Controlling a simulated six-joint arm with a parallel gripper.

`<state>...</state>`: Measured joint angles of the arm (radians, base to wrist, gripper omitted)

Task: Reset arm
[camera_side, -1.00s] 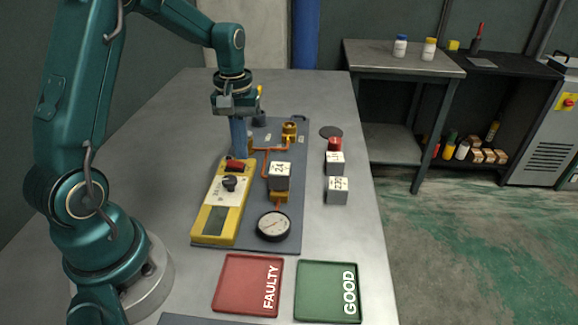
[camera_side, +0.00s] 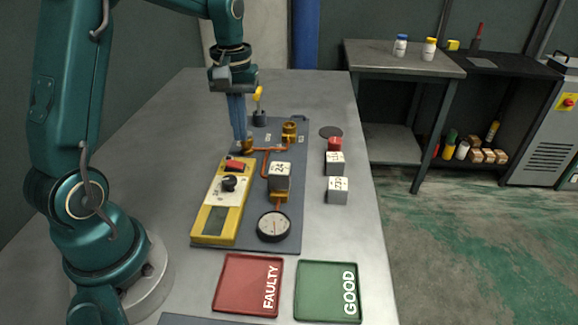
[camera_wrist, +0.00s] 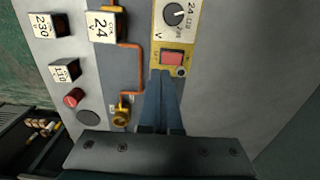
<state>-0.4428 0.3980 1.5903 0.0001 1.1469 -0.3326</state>
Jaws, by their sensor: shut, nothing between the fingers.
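My gripper (camera_side: 240,143) is shut and empty, its blue fingers pointing down above the grey-blue panel (camera_side: 286,243) near the back end of the yellow tester. In the wrist view its fingers (camera_wrist: 165,82) reach toward the tester's end by the red switch (camera_wrist: 172,58). The yellow tester (camera_side: 207,228) with a black knob (camera_side: 230,183) lies on the panel's left side. I cannot tell whether the fingertips touch anything.
Loose blocks (camera_side: 337,190) and a red-topped part (camera_side: 334,143) stand right of the panel. A round gauge (camera_side: 274,225) is at its front. FAULTY (camera_side: 232,287) and GOOD (camera_side: 318,307) trays lie empty in front. A brass fitting (camera_side: 289,130) and yellow-topped valve (camera_side: 259,94) stand at the back.

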